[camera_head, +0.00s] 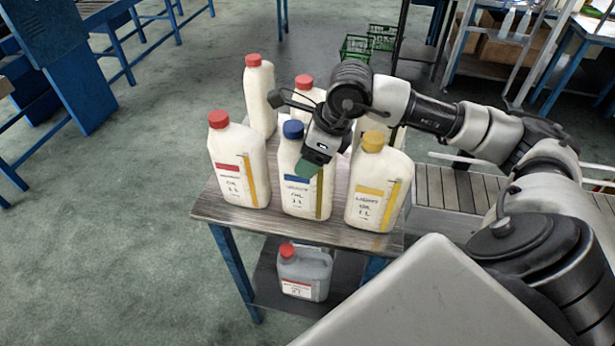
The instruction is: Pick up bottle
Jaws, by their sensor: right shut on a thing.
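Several white oil bottles stand on a small wooden-topped table (228,211). In the front row are a red-capped bottle (229,160), a blue-capped bottle (290,191) in the middle and a yellow-capped bottle (370,178). My right gripper (308,169) reaches down from the right, at the upper right side of the blue-capped bottle. It is shut on that bottle, with a green fingertip against it. The bottle is upright and looks to be at table level. The far finger is hidden. My left gripper is not in view.
Two more red-capped bottles, one tall (258,95) and one partly hidden (305,84), stand behind. A grey jug (304,270) sits on the lower shelf. A roller conveyor (452,190) lies right of the table. The floor at left is clear.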

